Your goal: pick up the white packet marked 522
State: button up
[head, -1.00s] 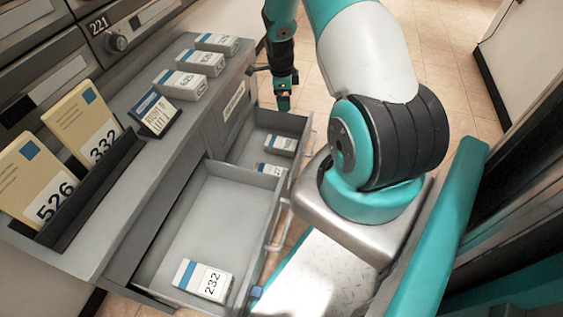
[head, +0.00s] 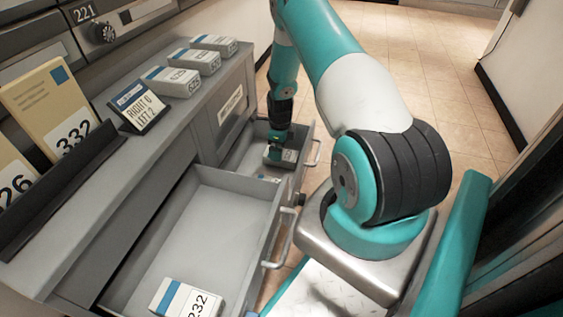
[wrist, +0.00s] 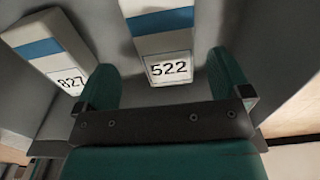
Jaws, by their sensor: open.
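The white packet marked 522 (wrist: 165,45) has a blue band and lies in the far open drawer (head: 243,151). In the wrist view it is at the top centre, ahead of and between my two open fingers. My gripper (wrist: 172,85) is open and empty, and its fingers point down into the drawer. In the head view my gripper (head: 277,152) hangs low over that drawer and partly covers a white packet there. The packet marked 827 (wrist: 55,50) lies to the left of 522 in the wrist view, outside my left finger.
A nearer open drawer (head: 190,225) holds a packet marked 232 (head: 185,299). On the counter stand several white packets (head: 170,80), a small sign (head: 137,107) and envelopes in a dark rack (head: 60,190). The drawer walls are close around my gripper.

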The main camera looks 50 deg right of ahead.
jog(key=f+b, duration=0.4)
jog(key=f, duration=0.1)
jog(key=shift+d+f+b, duration=0.2)
jog(key=shift+d+b, duration=0.1)
jog(key=shift+b, duration=0.1)
jog(key=shift+r, duration=0.15)
jog(key=c, duration=1.1)
